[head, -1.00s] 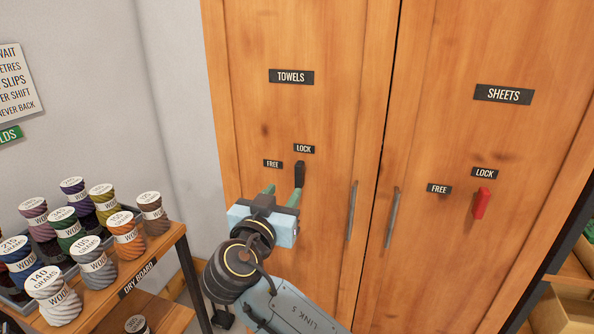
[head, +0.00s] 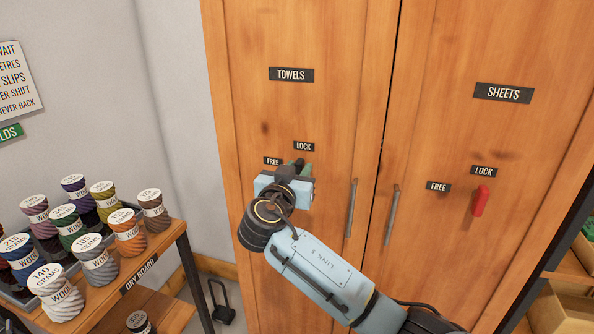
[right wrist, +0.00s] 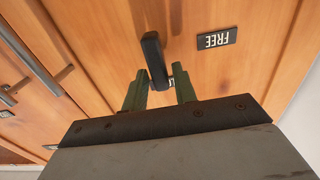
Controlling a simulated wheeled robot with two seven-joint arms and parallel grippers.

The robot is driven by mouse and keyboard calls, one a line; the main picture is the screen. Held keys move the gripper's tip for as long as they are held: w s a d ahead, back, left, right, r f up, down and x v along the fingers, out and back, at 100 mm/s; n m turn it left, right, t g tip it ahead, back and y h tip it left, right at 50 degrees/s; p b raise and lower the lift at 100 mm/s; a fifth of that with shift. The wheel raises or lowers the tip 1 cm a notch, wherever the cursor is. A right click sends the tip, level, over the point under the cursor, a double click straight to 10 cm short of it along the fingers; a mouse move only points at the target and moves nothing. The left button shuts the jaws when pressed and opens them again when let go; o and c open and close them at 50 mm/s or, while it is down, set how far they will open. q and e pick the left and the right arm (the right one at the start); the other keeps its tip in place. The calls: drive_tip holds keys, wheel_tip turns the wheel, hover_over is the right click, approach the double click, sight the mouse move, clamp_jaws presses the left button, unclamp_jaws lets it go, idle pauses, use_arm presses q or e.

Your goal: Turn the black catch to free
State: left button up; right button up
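The black catch (right wrist: 153,58) is on the left cupboard door (head: 345,110), below the LOCK label (head: 304,146) and to the right of the FREE label (head: 272,161). In the head view it is mostly hidden behind my right gripper (head: 300,168). In the right wrist view, my right gripper's green fingers (right wrist: 160,88) stand apart with the catch's near end between them. A gap shows between the catch and one finger; contact with the other is unclear. The catch appears to point at LOCK. My left gripper is not in view.
A red catch (head: 481,200) is on the SHEETS door. Two vertical handles (head: 351,208) (head: 391,215) flank the door gap.

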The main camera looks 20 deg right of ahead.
clamp_jaws()
drive_tip(key=shift+n, duration=0.3)
drive_tip(key=n+p, duration=0.2)
drive_tip(key=n, duration=0.3)
drive_tip(key=a+f+n+p, duration=0.1)
drive_tip(key=n+p, duration=0.1)
drive_tip(key=n, duration=0.4)
drive_tip(key=n+p, duration=0.2)
drive_tip(key=n, duration=0.4)
drive_tip(key=shift+w+a+f+p, duration=0.2)
drive_tip(key=shift+w+f+p, duration=0.1)
drive_tip(key=shift+w+p, duration=0.1)
drive_tip(key=shift+n, duration=0.3)
drive_tip(key=shift+o, duration=1.4)
unclamp_jaws()
